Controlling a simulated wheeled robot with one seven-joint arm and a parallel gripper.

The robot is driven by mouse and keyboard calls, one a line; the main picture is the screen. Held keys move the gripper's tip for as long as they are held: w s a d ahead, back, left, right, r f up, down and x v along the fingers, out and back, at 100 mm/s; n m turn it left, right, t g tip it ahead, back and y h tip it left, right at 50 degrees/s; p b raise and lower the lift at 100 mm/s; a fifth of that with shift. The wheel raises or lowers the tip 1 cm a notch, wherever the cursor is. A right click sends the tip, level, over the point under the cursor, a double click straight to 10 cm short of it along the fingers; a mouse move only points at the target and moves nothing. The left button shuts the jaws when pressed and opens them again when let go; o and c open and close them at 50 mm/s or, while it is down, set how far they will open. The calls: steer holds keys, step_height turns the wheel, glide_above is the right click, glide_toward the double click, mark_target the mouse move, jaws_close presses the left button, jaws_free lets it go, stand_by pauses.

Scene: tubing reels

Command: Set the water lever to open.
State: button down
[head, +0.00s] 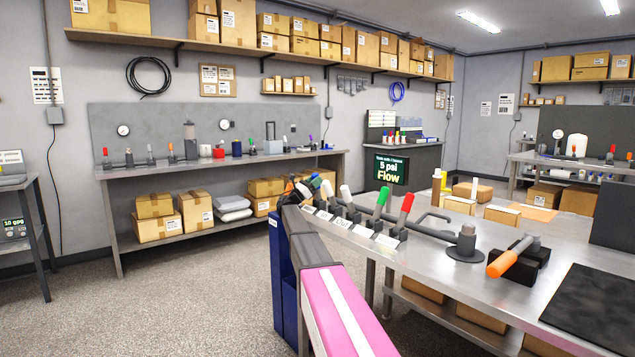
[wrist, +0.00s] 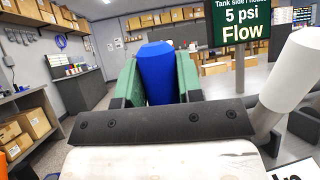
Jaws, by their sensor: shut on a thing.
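A row of valve levers with coloured handles stands along the left edge of the near steel bench (head: 480,285). My gripper (wrist: 153,80) has its green fingers on both sides of a blue lever handle (wrist: 160,70), shut on it. The blue handle (head: 327,188) also shows in the head view, partly behind my arm. A white handle (head: 345,192) stands beside it and is at the right in the wrist view (wrist: 292,70). A green handle (head: 382,201) and a red handle (head: 405,209) follow.
A dark sign (head: 391,168) behind the levers reads 5 psi, Flow. An orange-handled lever (head: 510,257) on a black block and a dark mat (head: 595,308) are on the near bench. Another bench (head: 230,160) with more levers stands along the wall. The floor between is clear.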

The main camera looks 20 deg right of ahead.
steer(key=shift+a, duration=0.1)
stand_by(0.3)
steer(key=c, duration=0.8)
jaws_free()
steer(key=shift+v, duration=3.75)
steer(key=shift+s, duration=0.1)
